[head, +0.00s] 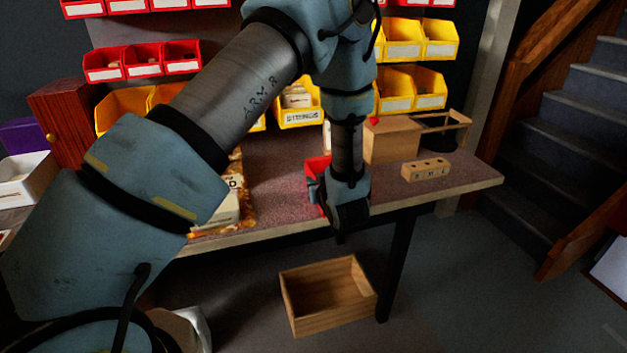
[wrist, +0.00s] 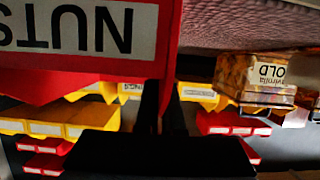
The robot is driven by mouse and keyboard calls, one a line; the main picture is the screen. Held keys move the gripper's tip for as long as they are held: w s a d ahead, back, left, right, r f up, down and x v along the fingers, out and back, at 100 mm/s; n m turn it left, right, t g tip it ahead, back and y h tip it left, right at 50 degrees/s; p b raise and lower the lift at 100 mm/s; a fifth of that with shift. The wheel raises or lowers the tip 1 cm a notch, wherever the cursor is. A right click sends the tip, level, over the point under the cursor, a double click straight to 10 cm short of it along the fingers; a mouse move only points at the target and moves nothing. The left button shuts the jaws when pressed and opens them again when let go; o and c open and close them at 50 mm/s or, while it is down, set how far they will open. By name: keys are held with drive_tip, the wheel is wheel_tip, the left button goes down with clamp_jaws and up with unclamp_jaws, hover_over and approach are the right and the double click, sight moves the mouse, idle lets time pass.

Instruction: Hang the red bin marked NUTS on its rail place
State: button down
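The red bin marked NUTS fills the upper left of the wrist view, with its label (wrist: 75,28) upside down there. In the head view a strip of the red bin (head: 317,172) shows at the bench's front edge, mostly hidden behind my gripper (head: 340,222). In the wrist view the two dark fingers of my gripper (wrist: 162,108) are close together, at the edge of the bin's red wall, and look shut on it. Whether the bin touches the bench is unclear. Red bins (head: 145,62) hang on a rail at the back left; my arm hides part of the rails.
Yellow bins (head: 420,40) hang at the back right. A wooden box (head: 390,142) and a block with holes (head: 426,169) stand on the bench's right. An OLD-marked packet (wrist: 255,78) lies on the bench. An open wooden crate (head: 327,297) is on the floor.

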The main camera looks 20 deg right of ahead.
drive_tip(key=shift+f, duration=0.15)
drive_tip(key=c, duration=1)
unclamp_jaws()
drive_tip(key=shift+c, duration=0.2)
